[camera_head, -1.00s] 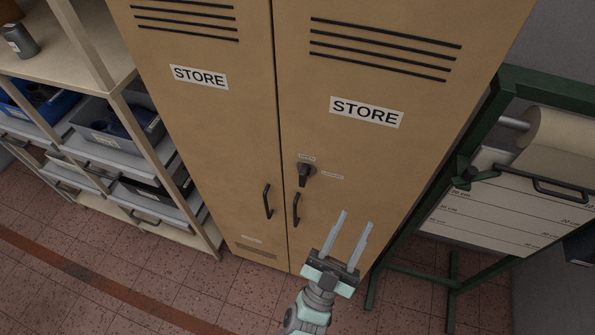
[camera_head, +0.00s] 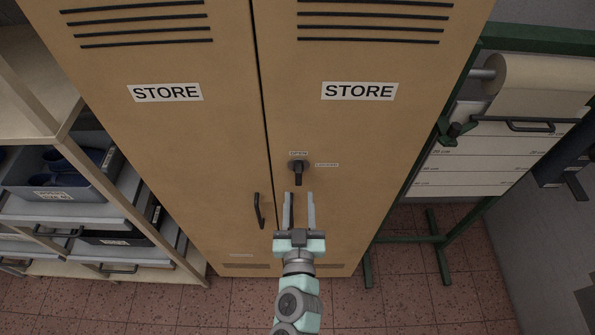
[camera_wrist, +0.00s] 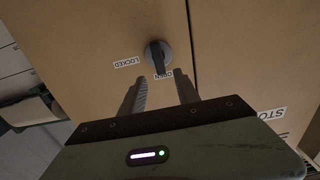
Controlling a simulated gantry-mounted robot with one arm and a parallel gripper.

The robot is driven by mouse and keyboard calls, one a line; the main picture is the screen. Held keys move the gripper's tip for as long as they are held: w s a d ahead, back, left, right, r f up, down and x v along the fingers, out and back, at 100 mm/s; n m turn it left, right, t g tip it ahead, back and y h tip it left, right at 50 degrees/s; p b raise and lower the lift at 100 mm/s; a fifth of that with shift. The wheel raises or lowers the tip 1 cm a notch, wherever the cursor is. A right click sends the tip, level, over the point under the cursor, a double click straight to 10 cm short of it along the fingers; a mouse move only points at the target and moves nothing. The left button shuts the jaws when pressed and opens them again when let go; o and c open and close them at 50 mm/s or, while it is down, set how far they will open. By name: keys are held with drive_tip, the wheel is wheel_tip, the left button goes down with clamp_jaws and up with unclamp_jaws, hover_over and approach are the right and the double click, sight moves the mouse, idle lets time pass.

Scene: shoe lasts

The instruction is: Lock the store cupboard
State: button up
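The tan store cupboard (camera_head: 350,130) stands ahead with both doors closed. A dark rotary knob (camera_head: 299,167) is on its right door, with an OPEN label (camera_head: 298,153) above and a LOCKED label (camera_head: 327,165) to the right. Its bar stands upright, in line with OPEN. In the wrist view the picture is turned over: the knob (camera_wrist: 158,54) has LOCKED (camera_wrist: 126,62) at its left and OPEN (camera_wrist: 163,76) below. My gripper (camera_head: 299,196) is open and empty, just below the knob in the picture, fingers pointing at the door. It appears apart from the knob.
A black handle (camera_head: 259,211) is on the left door; my gripper hides the right door's handle. Shelving with bins (camera_head: 60,180) stands at the left. A green-framed paper roll stand (camera_head: 440,140) is close at the right. Tiled floor shows below.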

sight(299, 176)
drive_tip(key=w+p, duration=0.2)
drive_tip(key=w, duration=0.6)
drive_tip(key=shift+w, duration=0.3)
clamp_jaws()
